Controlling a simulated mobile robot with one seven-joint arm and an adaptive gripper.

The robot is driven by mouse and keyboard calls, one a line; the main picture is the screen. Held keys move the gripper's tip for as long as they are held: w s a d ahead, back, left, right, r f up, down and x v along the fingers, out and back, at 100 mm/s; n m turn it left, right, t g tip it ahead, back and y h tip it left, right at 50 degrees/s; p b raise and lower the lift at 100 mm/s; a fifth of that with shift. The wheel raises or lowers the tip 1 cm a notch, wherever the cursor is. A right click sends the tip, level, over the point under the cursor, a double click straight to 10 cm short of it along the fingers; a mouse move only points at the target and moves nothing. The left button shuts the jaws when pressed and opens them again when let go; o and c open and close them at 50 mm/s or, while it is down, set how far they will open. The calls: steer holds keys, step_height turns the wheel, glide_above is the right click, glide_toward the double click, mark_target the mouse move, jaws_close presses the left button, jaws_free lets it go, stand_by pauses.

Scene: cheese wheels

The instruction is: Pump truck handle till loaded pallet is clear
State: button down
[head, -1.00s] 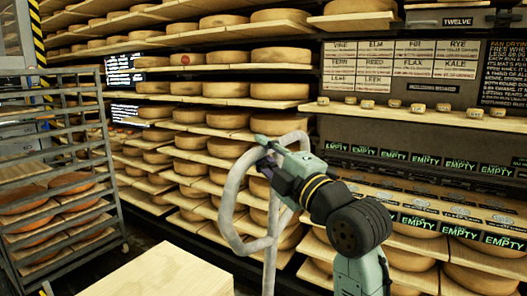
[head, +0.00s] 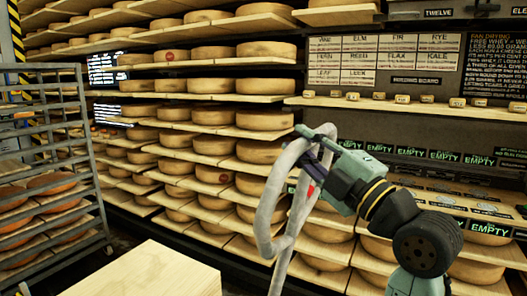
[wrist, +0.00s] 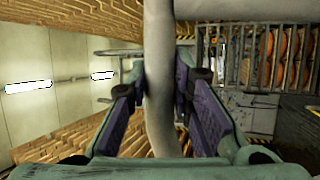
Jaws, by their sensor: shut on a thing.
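The truck handle is a pale grey tube loop (head: 266,215) on a stem, standing upright in the middle of the head view. My gripper (head: 318,158) is shut on the right side of the loop, near its top. In the wrist view the handle tube (wrist: 160,60) runs up and down between the purple finger pads of my gripper (wrist: 161,88). The truck's body and forks are out of view. I cannot make out a loaded pallet or whether one is off the floor.
Shelves of cheese wheels (head: 215,117) fill the wall behind the handle. A metal rack (head: 92,155) with orange wheels stands at left. A flat pale wooden top (head: 140,272) lies at the lower left. Dark floor shows between it and the rack.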

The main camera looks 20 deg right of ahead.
steer(key=s+d+f+m+t+h+b, duration=0.1)
steer(key=s+d+f+m+t+b, duration=0.1)
steer(key=s+d+f+b, duration=0.4)
steer(key=s+d+f+m+t+h+b, duration=0.2)
steer(key=s+d+f+b, duration=0.5)
steer(key=s+d, duration=0.4)
steer(key=s+d+f+m+t+h+b, duration=0.1)
steer(key=s+d+f+b, duration=0.6)
steer(key=s, duration=0.9)
steer(key=shift+s+d+f+m+t, duration=0.3)
steer(key=shift+d+f+m+t, duration=0.2)
steer(key=shift+d+f+t, duration=0.45)
steer(key=shift+d+r+g, duration=0.15)
steer(key=shift+g, duration=0.1)
steer(key=c, duration=1.4)
jaws_free()
steer(key=v, duration=1.2)
